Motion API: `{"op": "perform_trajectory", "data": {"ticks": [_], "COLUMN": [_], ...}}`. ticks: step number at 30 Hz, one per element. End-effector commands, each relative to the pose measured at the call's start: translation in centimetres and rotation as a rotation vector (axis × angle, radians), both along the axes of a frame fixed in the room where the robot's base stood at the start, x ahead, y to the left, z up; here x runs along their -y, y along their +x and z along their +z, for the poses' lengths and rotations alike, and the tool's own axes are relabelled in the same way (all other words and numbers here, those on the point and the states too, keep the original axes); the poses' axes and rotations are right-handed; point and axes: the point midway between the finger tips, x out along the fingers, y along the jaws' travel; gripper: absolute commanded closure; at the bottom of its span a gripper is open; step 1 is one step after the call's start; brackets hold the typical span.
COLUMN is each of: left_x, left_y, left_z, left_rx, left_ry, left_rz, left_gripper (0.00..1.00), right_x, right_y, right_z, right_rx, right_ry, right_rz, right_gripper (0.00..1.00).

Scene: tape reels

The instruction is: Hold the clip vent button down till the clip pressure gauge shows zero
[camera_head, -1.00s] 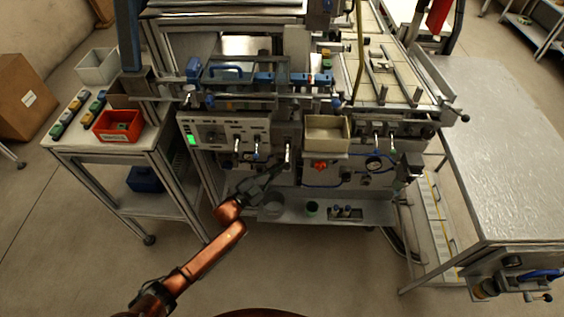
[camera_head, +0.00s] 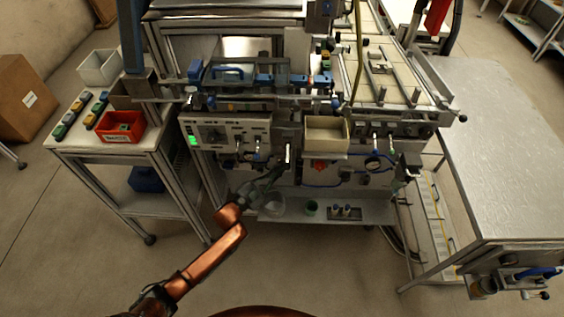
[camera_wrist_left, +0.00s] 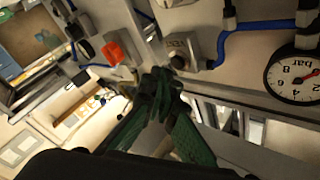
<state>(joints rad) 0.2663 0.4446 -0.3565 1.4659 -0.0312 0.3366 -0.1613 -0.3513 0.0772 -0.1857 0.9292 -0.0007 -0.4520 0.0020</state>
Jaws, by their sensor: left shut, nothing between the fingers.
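My left gripper (camera_head: 277,174) is in front of the machine's lower front panel, its fingers pointing up and to the right. In the left wrist view its dark green fingers (camera_wrist_left: 163,82) are shut and empty. Their tips overlap the lower edge of a small grey box (camera_wrist_left: 184,50) fed by a blue hose; I cannot tell if they touch it. The round white pressure gauge (camera_wrist_left: 296,76), marked bar with a red needle, is at the right edge there; the reading is unclear. It also shows in the head view (camera_head: 373,162). Which part is the clip vent button is unclear. My right gripper is not in view.
A red-orange knob (camera_wrist_left: 112,50) sits left of the grey box. Blue hoses (camera_wrist_left: 250,26) run along the panel. Below it, a shelf (camera_head: 376,212) holds small containers. A beige bin (camera_head: 326,134) hangs above. A side table (camera_head: 500,150) stands at right.

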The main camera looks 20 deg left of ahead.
Motion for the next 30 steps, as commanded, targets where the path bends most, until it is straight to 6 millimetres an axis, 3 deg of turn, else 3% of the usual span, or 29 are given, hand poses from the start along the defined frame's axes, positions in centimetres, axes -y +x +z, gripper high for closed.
{"op": "perform_trajectory", "data": {"ticks": [5,19,30], "left_x": [0.2,1.3,1.4], "left_y": [-0.5,-4.5,-4.8], "left_z": [0.1,0.2,0.0], "left_rx": [-0.001,0.0,0.0], "left_ry": [-0.002,-0.002,-0.001], "left_rz": [0.0,0.0,0.0], "left_gripper": [1.0,1.0,1.0], "right_x": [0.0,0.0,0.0], "right_y": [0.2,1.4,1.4], "right_z": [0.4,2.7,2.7], "right_rx": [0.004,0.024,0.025], "right_ry": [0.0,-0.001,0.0], "right_rz": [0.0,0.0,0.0], "right_gripper": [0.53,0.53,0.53]}}
